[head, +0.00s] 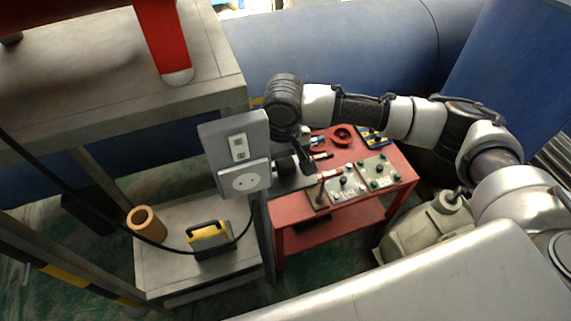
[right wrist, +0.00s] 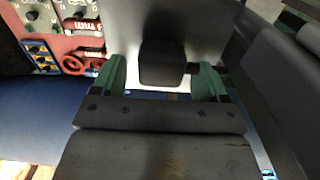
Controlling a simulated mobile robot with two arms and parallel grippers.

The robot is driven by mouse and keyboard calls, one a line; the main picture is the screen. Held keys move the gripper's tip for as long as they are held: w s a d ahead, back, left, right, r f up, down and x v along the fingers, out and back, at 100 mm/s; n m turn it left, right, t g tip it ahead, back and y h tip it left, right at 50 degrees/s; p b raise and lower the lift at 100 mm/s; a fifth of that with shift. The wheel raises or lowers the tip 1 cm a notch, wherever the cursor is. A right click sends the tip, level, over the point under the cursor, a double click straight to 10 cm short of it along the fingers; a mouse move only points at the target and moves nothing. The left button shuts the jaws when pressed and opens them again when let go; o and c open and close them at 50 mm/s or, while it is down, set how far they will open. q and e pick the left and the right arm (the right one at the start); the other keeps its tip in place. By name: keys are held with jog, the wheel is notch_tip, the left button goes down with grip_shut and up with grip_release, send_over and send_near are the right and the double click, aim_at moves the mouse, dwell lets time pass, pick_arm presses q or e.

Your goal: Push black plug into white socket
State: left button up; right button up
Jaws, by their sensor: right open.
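A black block that looks like the plug (head: 287,166) shows just right of the box, partly hidden by my right gripper (head: 302,158). In the right wrist view the black plug (right wrist: 163,62) stands between the two green finger pads of the open right gripper (right wrist: 162,80), with gaps on both sides. A pale grey surface lies behind it. My left gripper is not in view.
A red table (head: 300,208) with control panels and tools stands behind and right. A black cable (head: 175,247) loops toward the box.

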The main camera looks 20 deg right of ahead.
jog(key=c, duration=0.9)
jog(key=shift+r, duration=0.15)
jog(key=shift+c, duration=0.3)
notch_tip(320, 180, up, 28)
jog(key=p, duration=0.4)
jog(key=shift+f, duration=0.2)
jog(key=s+d+f, duration=0.3)
jog(key=s+f, duration=0.1)
jog(key=f, duration=0.6)
jog(key=s+d+f, duration=0.2)
jog(key=s+f, duration=0.3)
jog(key=f, duration=0.5)
jog(key=shift+d+f, duration=0.35)
jog(key=shift+d, duration=0.05)
jog(key=shift+d, duration=0.1)
